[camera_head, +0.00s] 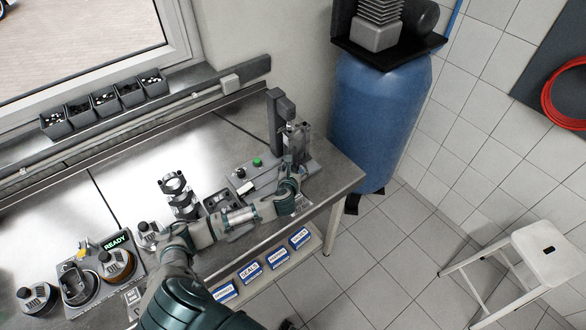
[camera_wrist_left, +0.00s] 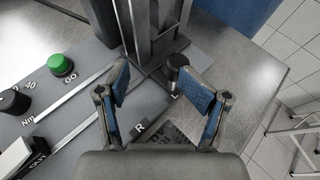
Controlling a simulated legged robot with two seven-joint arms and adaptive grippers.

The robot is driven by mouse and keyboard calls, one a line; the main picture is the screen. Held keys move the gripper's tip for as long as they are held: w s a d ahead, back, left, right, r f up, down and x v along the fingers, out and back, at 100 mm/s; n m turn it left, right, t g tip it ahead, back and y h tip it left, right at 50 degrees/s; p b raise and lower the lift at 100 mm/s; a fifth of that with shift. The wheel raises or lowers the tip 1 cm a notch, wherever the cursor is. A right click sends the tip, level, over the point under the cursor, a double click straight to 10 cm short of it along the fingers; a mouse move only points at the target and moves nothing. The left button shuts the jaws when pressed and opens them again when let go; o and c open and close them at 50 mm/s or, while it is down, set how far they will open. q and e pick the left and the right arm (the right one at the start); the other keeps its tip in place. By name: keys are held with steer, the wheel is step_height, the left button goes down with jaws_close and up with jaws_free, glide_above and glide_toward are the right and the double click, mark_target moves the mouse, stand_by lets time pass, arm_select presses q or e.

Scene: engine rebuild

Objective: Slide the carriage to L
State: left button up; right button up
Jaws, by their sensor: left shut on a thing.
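The grey press-like station (camera_head: 262,172) stands at the right end of the bench, with a tall upright column (camera_wrist_left: 150,25) above its base. A small black round knob (camera_wrist_left: 178,64), which looks like the carriage's handle, is at the foot of the column, close to the L mark (camera_wrist_left: 174,95). The R mark (camera_wrist_left: 140,128) lies nearer to me and to the left. My left gripper (camera_head: 291,181) reaches over the station's right end. The carriage body is mostly hidden.
A green GO button (camera_wrist_left: 62,65) and a black Nm dial (camera_wrist_left: 14,102) are on the station's left. A stacked metal part (camera_head: 177,195) stands left of it. A blue tank (camera_head: 380,120) stands beyond the right edge.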

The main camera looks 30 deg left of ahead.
arm_select(q)
steer(key=shift+s+d+r+p, duration=0.15)
steer(key=shift+s+r+p, duration=0.2)
steer(key=shift+s+p, duration=0.4)
steer(key=p+v, duration=0.6)
steer(key=shift+d+r, duration=0.1)
steer(key=shift+d, duration=0.1)
steer(key=p+v, duration=0.2)
steer(key=v, duration=0.9)
steer(key=shift+s, duration=0.4)
steer(key=shift+d+r, duration=0.1)
steer(key=shift+d, duration=0.05)
steer(key=v, duration=0.7)
